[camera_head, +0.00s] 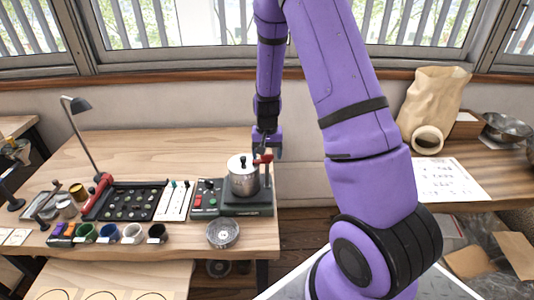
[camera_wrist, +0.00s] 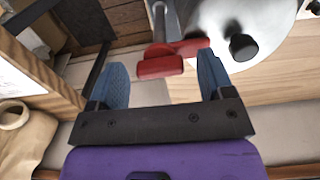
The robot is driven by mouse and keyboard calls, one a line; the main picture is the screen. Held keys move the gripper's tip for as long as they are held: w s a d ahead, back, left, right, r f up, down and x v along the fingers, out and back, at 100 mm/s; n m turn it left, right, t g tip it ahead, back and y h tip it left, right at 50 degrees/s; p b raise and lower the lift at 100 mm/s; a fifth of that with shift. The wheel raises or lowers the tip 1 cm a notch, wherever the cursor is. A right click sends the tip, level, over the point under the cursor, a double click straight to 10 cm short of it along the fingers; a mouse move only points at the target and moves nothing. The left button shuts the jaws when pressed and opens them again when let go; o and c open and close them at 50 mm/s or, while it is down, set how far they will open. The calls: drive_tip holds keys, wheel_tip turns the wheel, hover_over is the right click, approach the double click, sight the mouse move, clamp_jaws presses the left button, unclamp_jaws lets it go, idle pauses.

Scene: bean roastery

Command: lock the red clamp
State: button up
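The red clamp (camera_head: 263,159) sits at the upper right side of a metal canister (camera_head: 243,182) with a pale lid and black knob. In the wrist view the red clamp (camera_wrist: 163,64) shows as a short red bar with an arm running toward the lid (camera_wrist: 262,22). My gripper (camera_head: 266,146) is just above and behind the clamp in the head view. In the wrist view my gripper (camera_wrist: 163,76) is open, its two blue fingers apart, with the red bar in the gap near the fingertips. I cannot tell whether they touch it.
The canister stands on a dark green base (camera_head: 233,208) near the right edge of the wooden table (camera_head: 150,150). A paper bag (camera_head: 433,100) stands on the right counter.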

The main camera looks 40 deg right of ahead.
drive_tip(key=shift+r, duration=0.1)
wheel_tip(320, 180, up, 11)
drive_tip(key=shift+f, duration=0.2)
idle(0.4)
drive_tip(key=shift+r, duration=0.1)
